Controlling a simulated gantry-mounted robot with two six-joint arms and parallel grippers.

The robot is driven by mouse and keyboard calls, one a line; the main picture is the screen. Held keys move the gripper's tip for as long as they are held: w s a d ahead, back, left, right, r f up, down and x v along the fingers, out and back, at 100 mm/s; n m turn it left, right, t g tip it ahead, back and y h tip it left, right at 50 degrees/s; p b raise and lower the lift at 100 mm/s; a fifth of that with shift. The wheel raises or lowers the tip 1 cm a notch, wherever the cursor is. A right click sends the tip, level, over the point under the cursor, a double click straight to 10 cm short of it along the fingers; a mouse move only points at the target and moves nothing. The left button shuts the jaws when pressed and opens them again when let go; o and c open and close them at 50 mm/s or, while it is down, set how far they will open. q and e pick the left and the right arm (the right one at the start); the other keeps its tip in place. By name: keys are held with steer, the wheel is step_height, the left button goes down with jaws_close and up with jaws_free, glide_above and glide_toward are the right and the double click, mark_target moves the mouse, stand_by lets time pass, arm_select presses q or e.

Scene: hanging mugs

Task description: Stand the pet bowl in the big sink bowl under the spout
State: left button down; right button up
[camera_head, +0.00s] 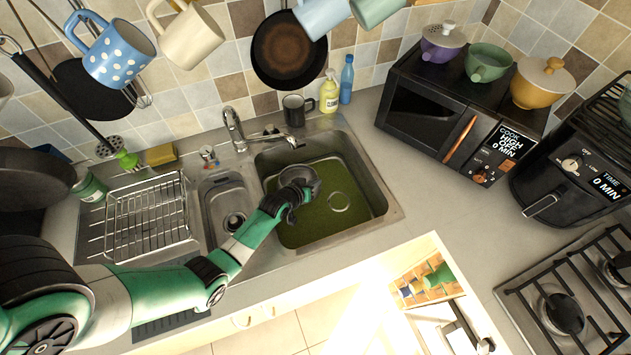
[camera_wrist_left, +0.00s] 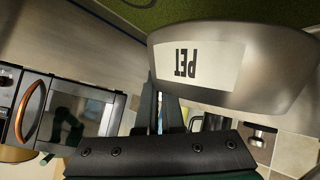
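The grey metal pet bowl (camera_head: 302,173) is over the big sink bowl (camera_head: 365,180), near its left side, a little in front of the spout (camera_head: 293,141). In the left wrist view the pet bowl (camera_wrist_left: 270,65) shows its white PET label upside down, as the room does. My left gripper (camera_head: 297,192) reaches in from the left and is shut on the pet bowl's edge; its fingers (camera_wrist_left: 165,112) also show in the wrist view. The bowl's underside is hidden, so I cannot tell whether it touches the sink floor. My right gripper is not in view.
The big sink's floor is green, with a round drain (camera_head: 340,201). A small basin (camera_head: 226,200) and wire dish rack (camera_head: 148,215) lie left. A dark mug (camera_head: 296,109) and soap bottle (camera_head: 329,93) stand behind. A microwave (camera_head: 440,110) stands right. Mugs hang above.

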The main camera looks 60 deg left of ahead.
arm_select(q)
steer(key=shift+w+f+b, duration=0.1)
steer(key=shift+f+b, duration=3.55)
steer(key=shift+f, duration=0.3)
steer(key=shift+f, duration=0.2)
steer(key=c, duration=0.7)
jaws_free()
steer(key=shift+o, duration=0.2)
step_height(320, 180, up, 3)
steer(key=shift+r+p, duration=0.2)
steer(key=shift+p, duration=0.25)
steer(key=s+d+r, duration=0.1)
steer(key=r, duration=0.1)
steer(key=s+d+r+p, duration=0.1)
steer(key=r, duration=0.1)
steer(key=s+d+r, duration=0.1)
steer(key=s+r, duration=0.1)
steer(key=shift+d+p, duration=0.3)
steer(key=shift+p, duration=0.1)
steer(key=s+d+r, duration=0.3)
steer(key=s+d, duration=0.3)
steer(key=shift+r, duration=0.3)
